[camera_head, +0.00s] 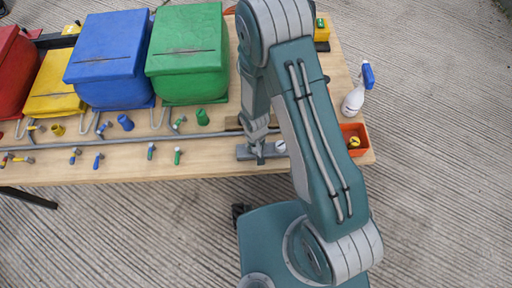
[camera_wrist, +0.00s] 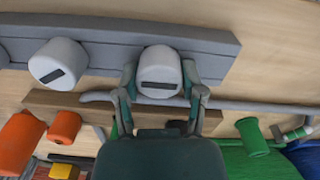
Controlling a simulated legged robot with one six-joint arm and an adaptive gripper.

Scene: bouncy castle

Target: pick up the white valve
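A white valve (camera_wrist: 159,72), a rounded cap with a dark slot, sits at a grey bar in the wrist view. My gripper (camera_wrist: 159,82) has one finger on each side of it. The fingers look very close to its sides, but I cannot tell whether they press on it. A second white valve (camera_wrist: 58,64) of the same kind is to the left, apart from the fingers. In the head view my gripper (camera_head: 258,153) is over the grey bar and hides the valve between its fingers; the other white valve (camera_head: 280,146) shows just to its right.
The grey bar (camera_wrist: 215,50) lies on the wooden table (camera_head: 220,170). A grey pipe (camera_head: 120,141), a green bin (camera_head: 188,55), a blue bin (camera_head: 107,60) and small coloured valves are to the left. An orange tray (camera_head: 357,130) and spray bottle (camera_head: 354,98) are right.

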